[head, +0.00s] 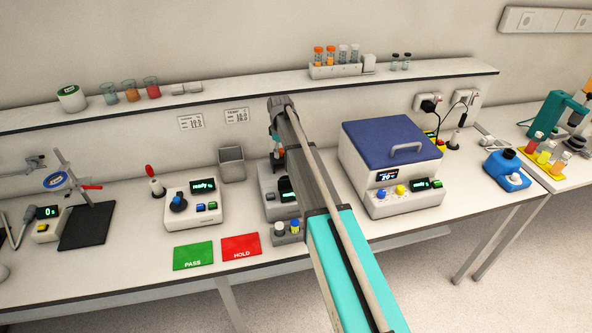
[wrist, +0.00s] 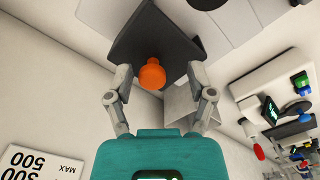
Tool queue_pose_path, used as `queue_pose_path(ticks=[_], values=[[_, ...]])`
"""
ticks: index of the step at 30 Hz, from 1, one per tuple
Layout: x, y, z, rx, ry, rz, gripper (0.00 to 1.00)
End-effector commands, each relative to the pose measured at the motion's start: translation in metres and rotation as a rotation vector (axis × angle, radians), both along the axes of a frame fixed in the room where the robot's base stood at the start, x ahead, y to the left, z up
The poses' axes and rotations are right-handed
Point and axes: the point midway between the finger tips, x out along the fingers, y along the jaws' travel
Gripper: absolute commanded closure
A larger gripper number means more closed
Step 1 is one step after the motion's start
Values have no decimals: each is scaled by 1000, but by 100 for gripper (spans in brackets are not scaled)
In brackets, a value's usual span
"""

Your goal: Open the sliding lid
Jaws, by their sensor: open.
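In the wrist view, a dark flat panel (wrist: 150,35), which looks like the sliding lid, carries an orange round knob (wrist: 152,75). My gripper (wrist: 160,72) is open, with one grey finger on each side of the knob. A gap shows at least on the right; I cannot tell whether the left finger touches. In the head view, my gripper (head: 276,148) points down over a grey device (head: 268,207) with a dark display. My arm hides most of this device, and the knob and panel are not clear there.
A grey bin (head: 231,164) and a white "ready" instrument (head: 194,204) stand left of the device. A white box with a blue handled top (head: 390,145) stands to the right. A wall shelf (head: 220,97) runs behind. Green (head: 193,256) and red (head: 241,247) mats lie in front.

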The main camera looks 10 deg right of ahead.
Motion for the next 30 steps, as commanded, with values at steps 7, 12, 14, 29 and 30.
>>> queue_pose_path(ticks=[7,12,14,29,30], values=[[-32,0,0,0,0,0,30],[-56,0,0,0,0,0,30],[-52,0,9,0,0,0,30],[-51,0,51,0,0,0,30],[-51,0,54,0,0,0,30]])
